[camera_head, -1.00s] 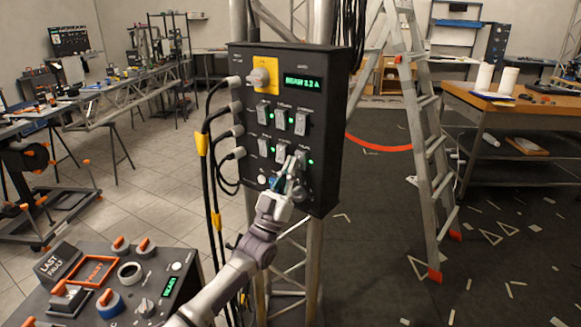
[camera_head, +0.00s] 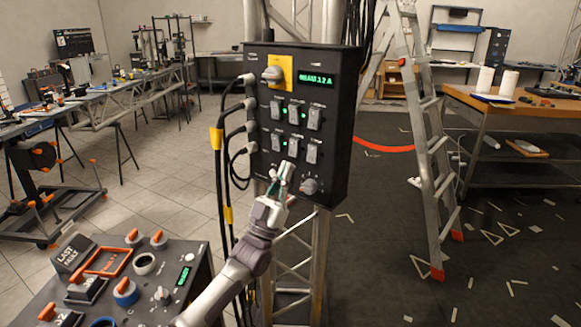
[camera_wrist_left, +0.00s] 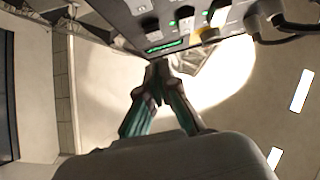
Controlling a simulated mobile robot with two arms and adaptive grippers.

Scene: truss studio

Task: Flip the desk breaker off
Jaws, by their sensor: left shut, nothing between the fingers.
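A black breaker panel (camera_head: 335,150) hangs on the truss column and holds two rows of rocker switches. The labels are too small to read, so I cannot tell which is the desk breaker. The lower right switch (camera_head: 311,153) is uncovered; its on or off position is unclear. My left gripper (camera_head: 284,172) is shut and empty in front of the panel's lower part, below the bottom switch row. Contact with the panel cannot be told. In the left wrist view, the shut fingertips (camera_wrist_left: 160,66) point towards the panel (camera_wrist_left: 150,12) at the top edge. My right gripper is not in view.
A yellow plate with a grey rotary knob (camera_head: 272,74) and a green display (camera_head: 318,79) top the panel. Black cables (camera_head: 221,140) plug into its left side. A console (camera_head: 140,280) stands lower left. A ladder (camera_head: 435,150) stands right of the truss.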

